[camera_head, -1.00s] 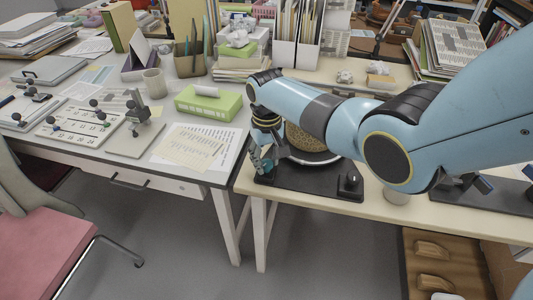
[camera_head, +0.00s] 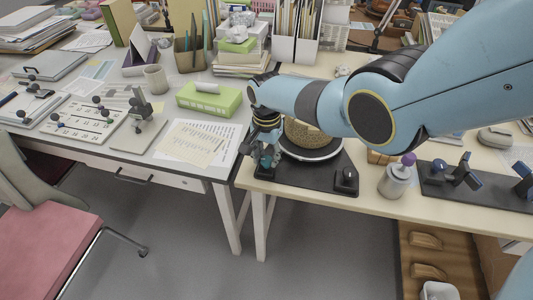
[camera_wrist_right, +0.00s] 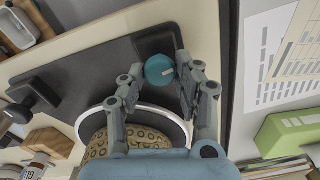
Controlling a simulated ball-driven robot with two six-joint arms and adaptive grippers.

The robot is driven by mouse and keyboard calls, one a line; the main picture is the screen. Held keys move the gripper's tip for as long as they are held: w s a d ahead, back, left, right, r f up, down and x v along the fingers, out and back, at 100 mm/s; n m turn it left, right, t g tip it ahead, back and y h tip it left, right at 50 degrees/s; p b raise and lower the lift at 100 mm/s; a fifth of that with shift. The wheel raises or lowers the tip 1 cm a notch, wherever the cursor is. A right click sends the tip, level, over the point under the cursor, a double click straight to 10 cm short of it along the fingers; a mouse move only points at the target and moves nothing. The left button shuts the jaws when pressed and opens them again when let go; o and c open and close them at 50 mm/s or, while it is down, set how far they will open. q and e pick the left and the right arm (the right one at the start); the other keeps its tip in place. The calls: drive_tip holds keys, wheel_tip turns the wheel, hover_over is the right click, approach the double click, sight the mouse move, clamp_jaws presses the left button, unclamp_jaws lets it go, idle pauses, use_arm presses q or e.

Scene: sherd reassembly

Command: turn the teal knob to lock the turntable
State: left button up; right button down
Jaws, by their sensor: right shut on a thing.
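The teal knob (camera_wrist_right: 157,69) has a pale mark on its top and sits on a dark block at one end of the turntable's base (camera_wrist_right: 85,66). My right gripper (camera_wrist_right: 163,76) has a finger on each side of the knob and is shut on it. In the head view the right gripper (camera_head: 265,160) points down at the base's left end, and the knob is hard to make out there. The turntable (camera_head: 311,156) has a light rim and carries a brown patterned pot (camera_head: 303,136), partly hidden by my arm. My left gripper is not in view.
A black post (camera_head: 346,179) stands at the base's other end. A grey canister with a purple top (camera_head: 396,179) and a dark rack (camera_head: 470,190) are to the right. Papers (camera_head: 197,145) and a green box (camera_head: 209,99) lie on the left table.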

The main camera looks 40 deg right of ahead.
sight(267, 159)
drive_tip(key=shift+m, duration=1.1)
drive_tip(key=c, duration=0.9)
unclamp_jaws()
drive_tip(key=shift+c, duration=0.2)
drive_tip(key=shift+r, duration=0.15)
wheel_tip(267, 159, up, 12)
drive_tip(key=shift+f, duration=0.2)
